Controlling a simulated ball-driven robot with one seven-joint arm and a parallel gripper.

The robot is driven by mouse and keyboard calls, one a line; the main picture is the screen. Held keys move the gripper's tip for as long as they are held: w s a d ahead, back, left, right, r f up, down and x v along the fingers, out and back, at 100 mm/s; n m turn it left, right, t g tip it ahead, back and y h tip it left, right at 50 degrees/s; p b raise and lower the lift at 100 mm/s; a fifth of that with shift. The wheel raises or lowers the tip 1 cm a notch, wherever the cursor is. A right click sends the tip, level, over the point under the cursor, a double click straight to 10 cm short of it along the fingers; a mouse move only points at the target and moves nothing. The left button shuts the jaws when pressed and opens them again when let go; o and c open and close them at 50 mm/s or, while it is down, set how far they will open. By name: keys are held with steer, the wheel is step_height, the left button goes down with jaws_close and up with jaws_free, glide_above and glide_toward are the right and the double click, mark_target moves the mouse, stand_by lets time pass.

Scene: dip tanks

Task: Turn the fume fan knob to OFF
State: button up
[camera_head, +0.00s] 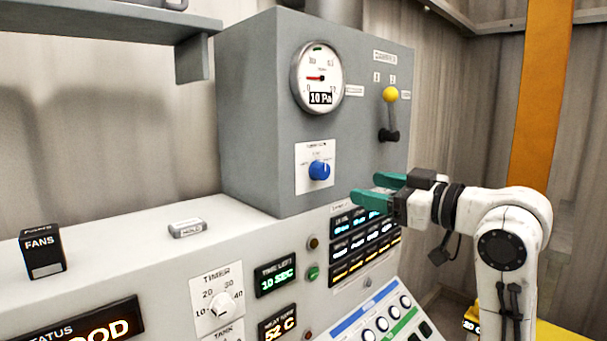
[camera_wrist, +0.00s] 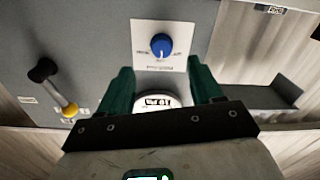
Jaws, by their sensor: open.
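A blue knob (camera_head: 319,170) sits on a white plate (camera_head: 307,183) on the front of the grey box. Its plate lettering is too small to read, so I cannot tell its setting. The wrist view, turned upside down, shows the knob (camera_wrist: 161,45) and its plate (camera_wrist: 148,66) just beyond my fingertips. My gripper (camera_head: 364,189) has green fingers, open and empty. In the head view it is to the right of and slightly below the knob, apart from it. In the wrist view the fingers (camera_wrist: 158,70) spread to either side below the knob.
Above the knob is a round gauge (camera_head: 318,78) reading 10 Pa. A yellow-tipped lever (camera_head: 390,96) sticks out to the right. Below is a sloped console with displays, a TIMER knob (camera_head: 222,305) and buttons. A black FANS block (camera_head: 41,252) stands at left.

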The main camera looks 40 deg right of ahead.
mark_target(326, 174)
steer(key=w+p, duration=0.1)
steer(key=w, duration=0.2)
steer(key=w+p, duration=0.1)
steer(key=w, duration=0.3)
steer(key=w+a+p, duration=0.1)
steer(key=w, duration=0.2)
steer(key=shift+w+r, duration=0.35)
steer(key=shift+r, duration=0.05)
steer(key=c, duration=1.1)
steer(key=shift+o, duration=0.2)
